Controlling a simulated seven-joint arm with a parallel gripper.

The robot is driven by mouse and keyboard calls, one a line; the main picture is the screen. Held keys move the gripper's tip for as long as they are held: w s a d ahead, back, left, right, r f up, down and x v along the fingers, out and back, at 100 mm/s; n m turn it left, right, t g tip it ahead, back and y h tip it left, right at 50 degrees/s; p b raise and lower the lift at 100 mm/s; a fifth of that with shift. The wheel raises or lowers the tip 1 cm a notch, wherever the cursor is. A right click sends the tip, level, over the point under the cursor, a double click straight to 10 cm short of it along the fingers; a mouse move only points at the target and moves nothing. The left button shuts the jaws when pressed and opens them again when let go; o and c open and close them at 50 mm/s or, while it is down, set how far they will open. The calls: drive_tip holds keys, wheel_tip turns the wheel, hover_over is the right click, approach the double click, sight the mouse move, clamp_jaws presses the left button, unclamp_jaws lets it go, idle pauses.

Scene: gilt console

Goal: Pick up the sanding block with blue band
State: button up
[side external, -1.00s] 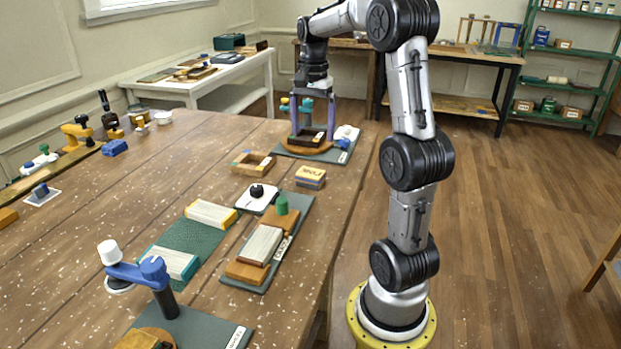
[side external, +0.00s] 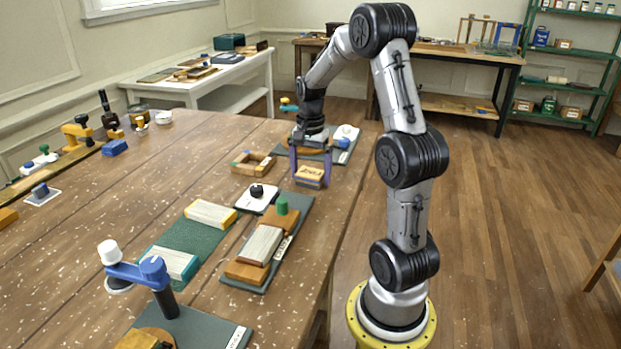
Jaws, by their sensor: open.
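A small yellow-topped block (side external: 309,176) with dark lettering and a blue band around its side sits near the table's right edge. My gripper (side external: 310,183) points down over this block, open, with one purple finger on its left and one on its right. Whether the fingers touch it cannot be told. A pale block with a teal band (side external: 176,262) and a pale block with a yellow end (side external: 211,213) lie on the green mat at the front left, away from my gripper.
Another board with items stands behind.

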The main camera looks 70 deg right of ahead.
sight(311, 173)
drive_tip(key=shift+c, duration=0.3)
drive_tip(key=c, duration=1.1)
drive_tip(key=shift+r, duration=0.6)
wheel_tip(311, 173, up, 2)
drive_tip(key=shift+s+a+r, duration=0.1)
drive_tip(key=shift+r, duration=0.15)
drive_tip(key=s+a+r, duration=0.4)
drive_tip(key=a, duration=0.1)
drive_tip(key=s+a+r, duration=0.5)
drive_tip(key=shift+s+r, duration=0.1)
drive_tip(key=shift+s, duration=0.1)
